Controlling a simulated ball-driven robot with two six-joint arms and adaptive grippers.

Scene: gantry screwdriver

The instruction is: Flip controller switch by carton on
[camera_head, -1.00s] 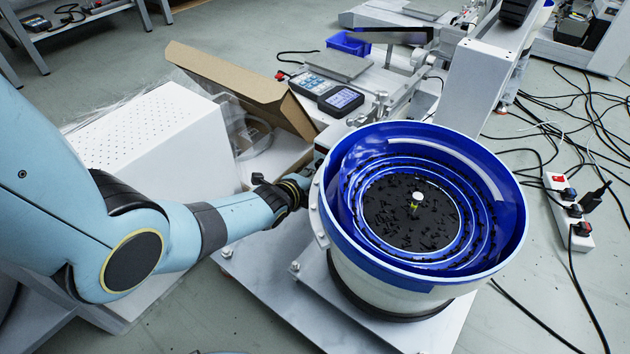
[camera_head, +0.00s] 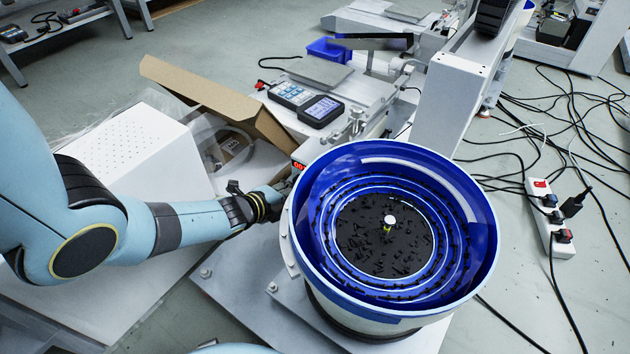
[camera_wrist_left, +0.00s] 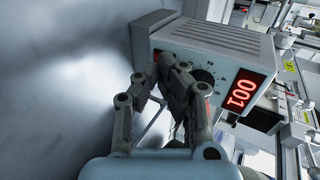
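The controller (camera_wrist_left: 215,45) is a grey box with a vented top. In the left wrist view its front shows a dial (camera_wrist_left: 205,76) and a lit red display (camera_wrist_left: 240,92) reading 100. A small red switch (camera_wrist_left: 156,56) sits on its front, partly hidden behind the fingertips. In the head view only its lit display (camera_head: 298,165) shows, beside the carton (camera_head: 215,98). My left gripper (camera_wrist_left: 165,66) has its fingertips together at the switch, with nothing seen between them; contact is unclear. It also shows in the head view (camera_head: 278,194). My right gripper is out of view.
A blue-rimmed bowl feeder (camera_head: 470,240) with black parts stands right of my left gripper. A power strip (camera_head: 548,220) and cables lie on the right floor.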

